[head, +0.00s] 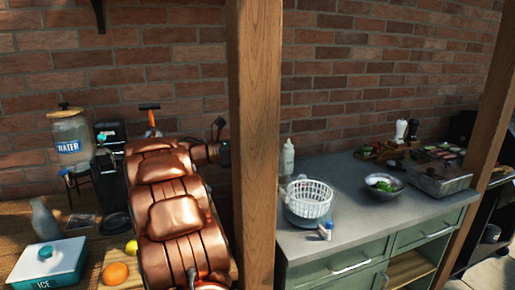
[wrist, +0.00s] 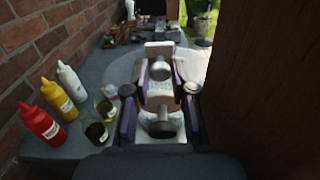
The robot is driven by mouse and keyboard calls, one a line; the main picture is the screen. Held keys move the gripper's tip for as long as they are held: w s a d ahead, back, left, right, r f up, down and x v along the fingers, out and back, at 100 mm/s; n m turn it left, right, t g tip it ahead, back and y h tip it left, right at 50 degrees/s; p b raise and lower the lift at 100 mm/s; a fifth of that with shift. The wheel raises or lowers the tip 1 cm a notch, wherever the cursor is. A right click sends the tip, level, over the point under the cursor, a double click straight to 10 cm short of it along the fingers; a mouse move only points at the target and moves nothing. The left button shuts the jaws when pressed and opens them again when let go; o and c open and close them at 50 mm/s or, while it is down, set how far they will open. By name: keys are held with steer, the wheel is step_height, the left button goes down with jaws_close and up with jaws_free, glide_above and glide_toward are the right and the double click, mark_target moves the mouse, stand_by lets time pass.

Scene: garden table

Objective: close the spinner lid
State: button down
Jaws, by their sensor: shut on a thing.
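The spinner stands on the grey counter in the head view, with a white slotted basket (head: 310,197) in a pale blue-grey bowl (head: 308,221); its top is open. My gripper (wrist: 161,108) shows in the wrist view, its fingers closed around a pale piece with a dark knob. A wide, pale translucent disc, seemingly the spinner lid (wrist: 199,65), spreads behind and to both sides of the fingers. In the head view my arm reaches behind the wooden post, which hides my gripper and the lid.
A wooden post (head: 256,140) stands before the counter and is close on the right in the wrist view. Red (wrist: 41,124), yellow (wrist: 59,102) and white (wrist: 72,83) bottles stand left. A salad bowl (head: 383,186) and small blue-white bottle (head: 326,231) are near the spinner.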

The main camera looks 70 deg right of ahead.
stand_by(0.3)
steer(key=shift+s+d+r+p, duration=0.25)
steer(key=shift+r+p, duration=0.15)
steer(key=shift+p, duration=0.3)
steer(key=shift+s+d+r+t+y+p, duration=0.3)
steer(key=shift+s+t+p, duration=0.1)
steer(key=shift+p, duration=0.6)
steer(key=p, duration=0.1)
steer(key=s+d+p, duration=0.1)
steer(key=shift+s+d+r+t+y+p, duration=0.1)
steer(key=shift+s+r+t+y+p, duration=0.1)
steer(key=shift+r+t+y+p, duration=0.15)
steer(key=shift+s+d+f+t+y+p, duration=0.1)
steer(key=shift+s+d+t+y+p, duration=0.35)
steer(key=shift+p, duration=0.4)
